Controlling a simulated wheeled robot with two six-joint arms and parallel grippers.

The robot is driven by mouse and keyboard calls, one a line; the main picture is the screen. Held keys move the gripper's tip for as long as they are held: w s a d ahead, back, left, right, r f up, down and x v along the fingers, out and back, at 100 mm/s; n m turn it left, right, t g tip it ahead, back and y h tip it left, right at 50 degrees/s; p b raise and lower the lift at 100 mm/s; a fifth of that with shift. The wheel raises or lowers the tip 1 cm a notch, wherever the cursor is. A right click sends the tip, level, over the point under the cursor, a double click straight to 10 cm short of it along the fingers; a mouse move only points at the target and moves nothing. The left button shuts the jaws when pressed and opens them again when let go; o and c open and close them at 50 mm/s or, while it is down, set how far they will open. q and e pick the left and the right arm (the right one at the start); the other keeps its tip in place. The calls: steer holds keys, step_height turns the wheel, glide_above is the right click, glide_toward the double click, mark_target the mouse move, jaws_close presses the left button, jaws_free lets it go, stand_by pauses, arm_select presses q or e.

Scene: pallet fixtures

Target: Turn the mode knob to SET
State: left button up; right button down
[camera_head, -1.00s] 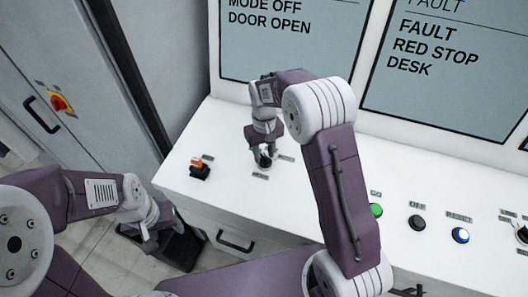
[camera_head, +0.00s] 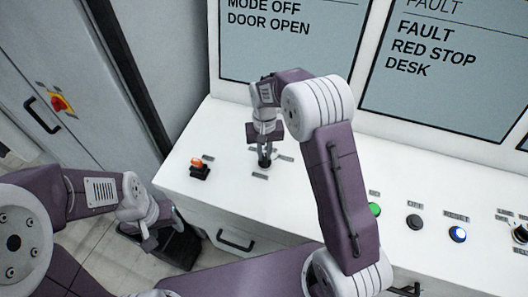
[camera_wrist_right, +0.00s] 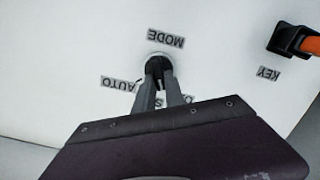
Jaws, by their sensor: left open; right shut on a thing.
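The mode knob (camera_wrist_right: 155,61) is a small black round knob on the white desk top. In the wrist view the MODE label is above it and AUTO beside it; other labels are partly hidden behind my fingers. My right gripper (camera_wrist_right: 161,78) is shut on the knob from above. In the head view the knob (camera_head: 265,164) is mostly hidden below the right gripper (camera_head: 265,157). The left screen (camera_head: 290,45) reads MODE OFF, DOOR OPEN. My left gripper (camera_head: 148,240) is open and empty, low at the left, away from the desk top.
An orange-topped key switch (camera_head: 199,170) stands left of the knob. Green (camera_head: 375,209), black (camera_head: 415,222) and lit blue (camera_head: 458,234) buttons are at the right. The right screen (camera_head: 450,60) reads FAULT, RED STOP DESK. A grey cabinet (camera_head: 75,60) stands at the left.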

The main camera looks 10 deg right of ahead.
steer(key=m, duration=0.2)
steer(key=m+p, duration=0.1)
steer(key=m, duration=0.1)
steer(key=shift+d+m, duration=0.2)
steer(key=shift+m, duration=0.5)
steer(key=shift+w, duration=0.1)
steer(key=c, duration=1.4)
jaws_free()
steer(key=shift+d, duration=0.1)
steer(key=shift+r, duration=0.25)
step_height(320, 180, up, 8)
steer(key=b, duration=0.2)
steer(key=shift+r, duration=0.25)
